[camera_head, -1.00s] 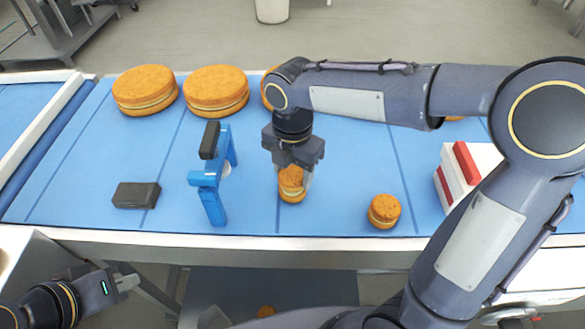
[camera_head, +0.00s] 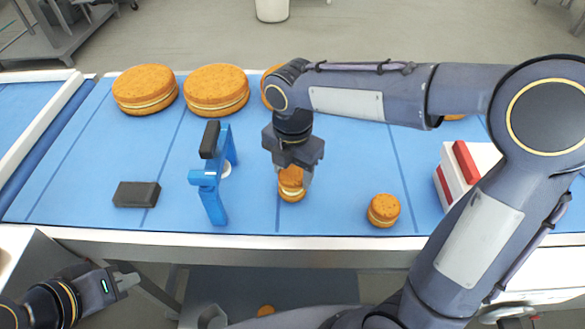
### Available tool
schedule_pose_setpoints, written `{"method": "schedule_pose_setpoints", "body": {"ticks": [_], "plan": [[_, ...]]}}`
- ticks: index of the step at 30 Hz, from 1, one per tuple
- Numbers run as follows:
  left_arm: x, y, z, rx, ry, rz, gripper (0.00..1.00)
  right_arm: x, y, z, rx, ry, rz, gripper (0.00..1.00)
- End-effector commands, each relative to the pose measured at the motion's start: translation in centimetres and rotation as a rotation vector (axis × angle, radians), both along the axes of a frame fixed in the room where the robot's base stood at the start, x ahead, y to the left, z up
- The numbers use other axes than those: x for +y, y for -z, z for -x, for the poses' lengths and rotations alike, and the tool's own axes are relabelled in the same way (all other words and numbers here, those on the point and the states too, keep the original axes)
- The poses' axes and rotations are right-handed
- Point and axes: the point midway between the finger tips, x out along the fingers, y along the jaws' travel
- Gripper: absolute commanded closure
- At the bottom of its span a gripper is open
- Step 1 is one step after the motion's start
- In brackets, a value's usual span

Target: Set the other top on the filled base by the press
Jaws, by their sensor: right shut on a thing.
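The blue press (camera_head: 212,178) with its black handle stands upright on the belt. My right gripper (camera_head: 292,180) points down just right of it, shut on a small orange-brown top (camera_head: 291,174). Beneath that top a pale filling layer and a brown base (camera_head: 291,197) show on the belt. The top looks on or very close to the filling; I cannot tell if they touch. Another small round (camera_head: 384,209) with a pale layer sits to the right. My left gripper (camera_head: 126,283) hangs at the lower left, off the belt, and its jaw opening is unclear.
Large filled rounds (camera_head: 145,89) stand along the back, one partly behind my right arm. A dark block (camera_head: 136,194) lies left of the press. A white and red box (camera_head: 463,172) stands at the right.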

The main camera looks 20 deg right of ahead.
Motion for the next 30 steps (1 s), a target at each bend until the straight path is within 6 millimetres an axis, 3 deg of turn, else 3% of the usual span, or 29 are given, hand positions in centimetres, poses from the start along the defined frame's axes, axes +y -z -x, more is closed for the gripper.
{"method": "schedule_pose_setpoints", "body": {"ticks": [30], "plan": [[0.0, 0.9, 0.0, 0.000, 0.000, 0.000, 1.00, 0.0, 1.3, 0.0, 0.000, 0.000, 0.000, 0.55]]}}
